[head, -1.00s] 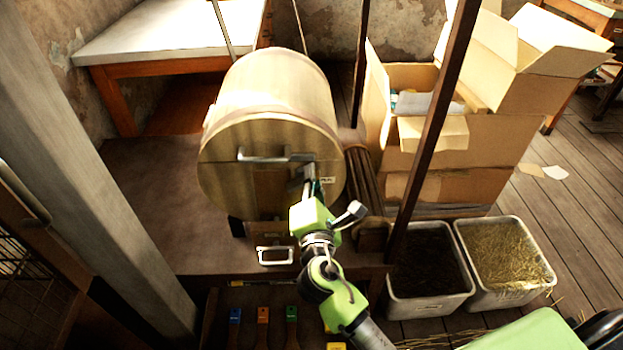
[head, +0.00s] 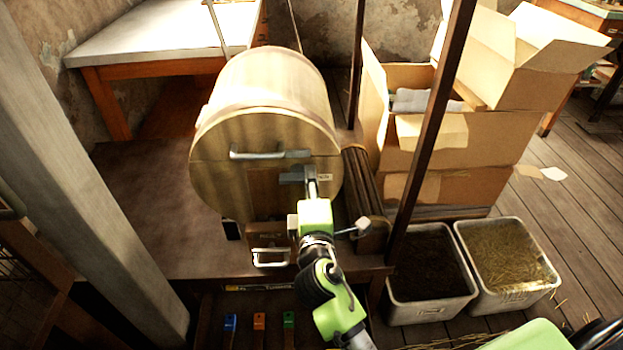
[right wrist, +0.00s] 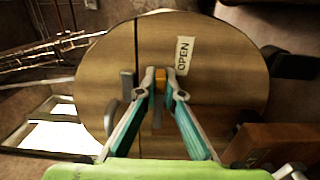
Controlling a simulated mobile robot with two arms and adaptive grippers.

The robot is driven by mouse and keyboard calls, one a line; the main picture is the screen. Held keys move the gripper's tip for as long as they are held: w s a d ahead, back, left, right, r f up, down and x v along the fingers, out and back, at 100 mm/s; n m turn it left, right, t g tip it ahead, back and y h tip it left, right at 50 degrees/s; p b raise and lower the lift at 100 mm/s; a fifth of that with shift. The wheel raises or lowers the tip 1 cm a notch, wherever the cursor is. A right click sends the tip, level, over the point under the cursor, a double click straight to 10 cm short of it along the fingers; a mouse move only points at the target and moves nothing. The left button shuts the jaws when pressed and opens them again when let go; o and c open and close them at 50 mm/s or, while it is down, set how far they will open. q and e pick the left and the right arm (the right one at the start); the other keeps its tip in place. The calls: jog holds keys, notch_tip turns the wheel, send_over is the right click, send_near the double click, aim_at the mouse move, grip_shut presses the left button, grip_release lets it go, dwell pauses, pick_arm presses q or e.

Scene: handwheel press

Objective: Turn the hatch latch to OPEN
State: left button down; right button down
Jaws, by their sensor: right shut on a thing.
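The hatch is the round wooden front of a barrel (head: 225,182), with a dark seam across it. A small OPEN label (right wrist: 184,55) is on it, also visible in the head view (head: 325,177). The latch (right wrist: 157,115), a short grey bar with an orange end, lies between the teal fingers of my right gripper (right wrist: 161,88). The fingers are shut on it and partly hide it. In the head view, my right gripper (head: 311,183) is against the hatch, left of the label. My left gripper is not in view.
A grey bar handle (head: 270,154) sits on the hatch just above the latch. A drawer handle (head: 270,259) is below. A dark post (head: 430,120) stands right of the barrel, near cardboard boxes (head: 455,150) and two bins (head: 507,257).

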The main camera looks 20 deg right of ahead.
jog(key=shift+a+f+y, duration=0.1)
jog(key=shift+a+y, duration=0.2)
jog(key=shift+a, duration=0.15)
jog(key=c, duration=2.2)
grip_release()
jog(key=shift+a, duration=0.1)
jog(key=shift+o, duration=0.2)
jog(key=shift+w+a, duration=0.1)
jog(key=shift+w, duration=0.05)
jog(key=shift+s, duration=0.4)
jog(key=v, duration=1.1)
jog(key=shift+a, duration=0.2)
jog(key=shift+s, duration=0.1)
